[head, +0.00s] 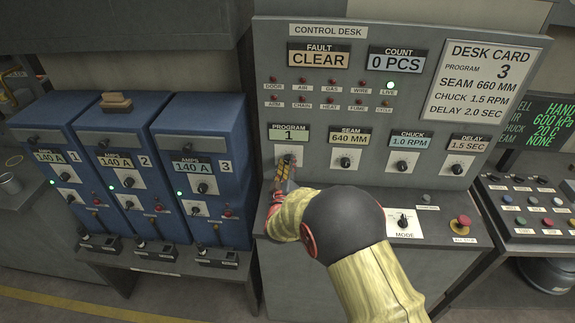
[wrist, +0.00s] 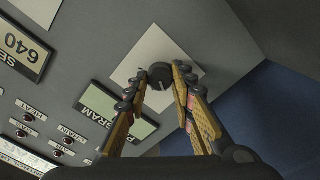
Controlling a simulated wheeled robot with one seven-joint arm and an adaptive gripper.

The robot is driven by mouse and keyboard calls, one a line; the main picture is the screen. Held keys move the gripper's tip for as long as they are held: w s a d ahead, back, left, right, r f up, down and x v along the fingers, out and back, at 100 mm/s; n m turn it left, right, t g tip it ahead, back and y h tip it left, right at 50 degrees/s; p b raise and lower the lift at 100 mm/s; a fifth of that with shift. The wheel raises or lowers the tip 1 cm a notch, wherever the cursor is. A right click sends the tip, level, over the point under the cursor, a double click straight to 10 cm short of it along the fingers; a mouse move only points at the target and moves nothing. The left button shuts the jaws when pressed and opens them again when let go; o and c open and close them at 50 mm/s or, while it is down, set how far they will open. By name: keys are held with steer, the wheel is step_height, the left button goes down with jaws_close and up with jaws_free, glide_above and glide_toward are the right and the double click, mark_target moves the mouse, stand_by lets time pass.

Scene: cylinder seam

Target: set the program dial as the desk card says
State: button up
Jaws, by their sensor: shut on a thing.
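The program dial is a dark round knob (wrist: 160,74) on a pale square plate (wrist: 140,55). In the wrist view its top shows between the fingertips of my gripper (wrist: 161,82), which is shut on it. In the head view my gripper (head: 285,170) reaches the dial's plate and hides most of the knob. The program display (head: 289,134) above it reads 1. The desk card (head: 483,80) at the upper right reads program 3, seam 660 mm, chuck 1.5 rpm, delay 2.0 sec.
The seam dial (head: 346,162), chuck dial (head: 402,166) and delay dial (head: 457,169) stand in a row to the right. A mode knob (head: 403,221) and a red stop button (head: 463,221) sit on the lower ledge. Blue power units (head: 205,150) stand at left.

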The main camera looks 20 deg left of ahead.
jaws_close()
steer(key=shift+m+b, duration=0.3)
steer(key=shift+b, duration=0.05)
steer(key=shift+f+m+b, duration=0.1)
steer(key=shift+m+b, duration=6.45)
steer(key=shift+m, duration=1.25)
steer(key=o, duration=0.9)
jaws_free()
